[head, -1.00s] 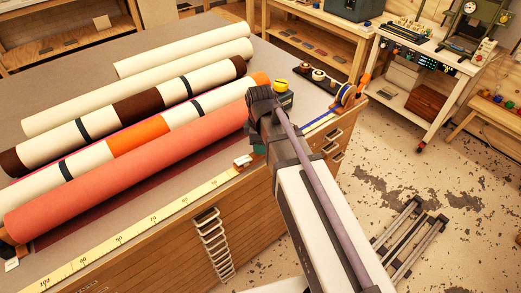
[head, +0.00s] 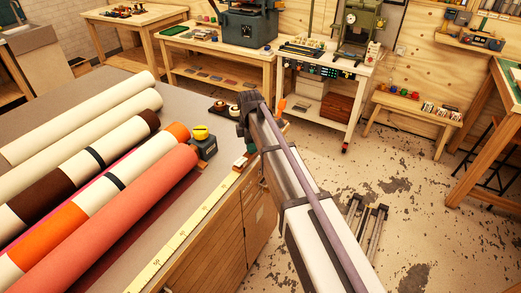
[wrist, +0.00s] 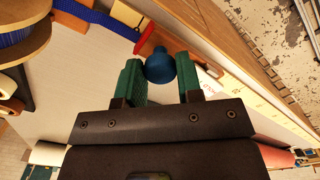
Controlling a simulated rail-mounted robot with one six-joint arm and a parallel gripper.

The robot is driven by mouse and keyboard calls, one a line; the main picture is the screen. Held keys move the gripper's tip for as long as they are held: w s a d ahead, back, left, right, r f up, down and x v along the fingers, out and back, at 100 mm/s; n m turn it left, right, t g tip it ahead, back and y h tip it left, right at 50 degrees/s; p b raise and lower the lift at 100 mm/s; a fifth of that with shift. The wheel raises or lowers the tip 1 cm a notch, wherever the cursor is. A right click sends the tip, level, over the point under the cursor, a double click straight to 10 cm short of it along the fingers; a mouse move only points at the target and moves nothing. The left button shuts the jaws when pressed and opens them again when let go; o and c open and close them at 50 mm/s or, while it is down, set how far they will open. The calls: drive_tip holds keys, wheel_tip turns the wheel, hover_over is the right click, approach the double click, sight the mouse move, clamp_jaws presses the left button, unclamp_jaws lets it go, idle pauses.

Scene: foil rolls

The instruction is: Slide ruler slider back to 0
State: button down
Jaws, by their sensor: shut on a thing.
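In the wrist view, my gripper (wrist: 160,78) has green fingers shut on the blue knob (wrist: 160,66) of the slider. A red part shows just beyond the knob. In the head view, the small white-and-red slider (head: 240,162) sits at the far end of the ruler, beside my gripper. My arm and wrist hide most of the fingers and the knob there. The pale yellow ruler (head: 185,229) runs along the table's right edge. It also shows in the wrist view (wrist: 262,107), where its printed marks run off to the lower right. The 0 mark cannot be made out.
Several foil rolls (head: 130,212) lie left of the ruler on the table. A dark box with a yellow top (head: 203,142) stands beside the roll ends. Tape rolls (head: 222,108) sit at the table's far end.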

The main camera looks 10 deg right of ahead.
drive_tip(key=shift+w+d, duration=0.25)
drive_tip(key=shift+w, duration=0.2)
drive_tip(key=c, duration=0.8)
unclamp_jaws()
wheel_tip(320, 180, up, 11)
drive_tip(key=p, duration=1)
drive_tip(key=shift+f+p, duration=0.1)
drive_tip(key=shift+p, duration=0.3)
